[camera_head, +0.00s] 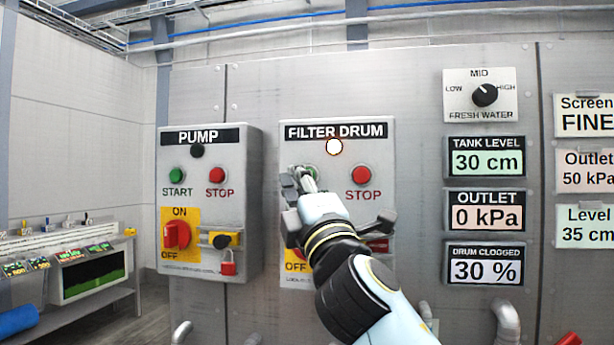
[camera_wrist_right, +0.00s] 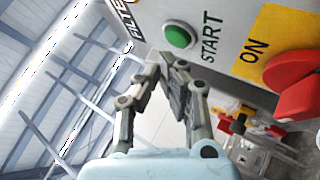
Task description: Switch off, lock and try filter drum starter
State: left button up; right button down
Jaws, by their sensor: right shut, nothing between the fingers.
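The filter drum starter box (camera_head: 380,205) is on the panel, with its lamp (camera_head: 334,146) glowing white. Its red STOP button (camera_head: 361,175) is in clear view. My right gripper (camera_head: 303,180) is shut and empty in front of the green START button (camera_wrist_right: 179,37), which it mostly covers in the head view. In the wrist view the fingertips (camera_wrist_right: 163,66) appear just short of START; I cannot tell whether they touch it. The red switch handle (camera_wrist_right: 298,85) shows beside the yellow ON plate (camera_wrist_right: 262,42). My arm hides most of the switch and lock area in the head view. My left gripper is out of view.
The pump starter box (camera_head: 245,180) is at left, with a dark lamp, a red rotary switch (camera_head: 177,235) and a red padlock (camera_head: 228,268). A fresh water knob (camera_head: 485,95) and displays are at right. Pipes stick out below. A bench (camera_head: 80,300) stands far left.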

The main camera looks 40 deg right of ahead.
jog(key=shift+s+a+p, duration=0.4)
jog(key=shift+s+a, duration=1.2)
jog(key=shift+a, duration=0.25)
